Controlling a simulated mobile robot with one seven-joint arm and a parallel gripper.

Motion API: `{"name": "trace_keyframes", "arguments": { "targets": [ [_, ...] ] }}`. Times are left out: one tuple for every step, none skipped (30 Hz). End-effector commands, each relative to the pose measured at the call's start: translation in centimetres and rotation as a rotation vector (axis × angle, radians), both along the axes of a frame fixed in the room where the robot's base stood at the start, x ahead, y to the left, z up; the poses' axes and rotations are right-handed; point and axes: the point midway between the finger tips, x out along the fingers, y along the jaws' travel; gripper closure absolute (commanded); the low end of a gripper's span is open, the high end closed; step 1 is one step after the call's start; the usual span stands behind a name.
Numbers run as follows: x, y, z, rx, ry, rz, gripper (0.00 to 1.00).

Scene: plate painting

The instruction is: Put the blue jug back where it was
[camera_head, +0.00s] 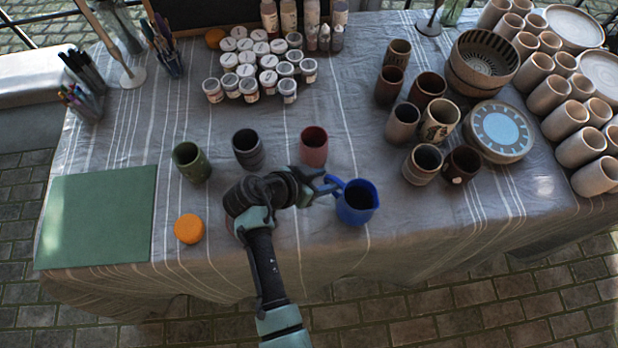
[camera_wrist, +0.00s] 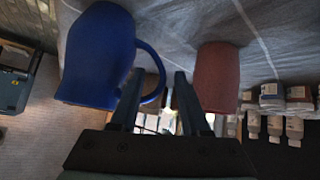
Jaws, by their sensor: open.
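The blue jug (camera_head: 357,205) stands upright on the cloth near the table's front edge, its handle on the left. In the wrist view the jug (camera_wrist: 98,55) is at the left, with its handle toward my fingers. My gripper (camera_head: 326,187) is open at the jug's handle side. In the wrist view the handle's outer curve shows between the fingertips of my gripper (camera_wrist: 158,82). The left finger overlaps the handle loop; I cannot tell if it passes through it or touches it. The jug's original place is not marked in view.
A red cup (camera_head: 314,146) stands close behind my gripper, with a dark cup (camera_head: 248,149) and a green cup (camera_head: 191,162) to its left. An orange round thing (camera_head: 189,228) and a green mat (camera_head: 98,217) lie left. Brown cups (camera_head: 423,164) stand right. Cloth right of the jug is clear.

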Motion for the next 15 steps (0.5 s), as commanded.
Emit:
{"name": "trace_keyframes", "arguments": {
  "targets": [
    [-0.3,0.6,0.6,0.000,-0.001,0.004,0.54],
    [-0.5,1.0,0.9,0.001,-0.002,0.005,0.54],
    [-0.8,1.5,1.5,0.001,-0.002,0.006,0.54],
    [-1.1,1.8,1.9,0.002,-0.002,0.006,0.54],
    [-1.3,2.3,2.4,0.001,-0.002,0.006,0.54],
    [-1.6,2.9,3.0,0.001,-0.002,0.006,0.54],
    [-1.9,3.3,3.5,0.002,-0.003,0.007,0.54],
    [-2.2,3.7,3.9,0.002,-0.002,0.006,0.54],
    [-2.5,4.2,4.5,0.001,-0.002,0.006,0.54],
    [-2.7,4.6,5.0,0.002,-0.003,0.006,0.54],
    [-3.0,5.0,5.3,0.002,-0.001,0.005,0.54],
    [-3.3,5.4,5.8,0.002,-0.002,0.004,0.54],
    [-3.5,5.7,6.2,0.002,-0.002,0.004,0.54],
    [-3.6,5.9,6.5,0.002,-0.001,0.004,0.54],
    [-3.8,6.3,6.8,0.001,-0.001,0.004,0.54]
  ]
}}
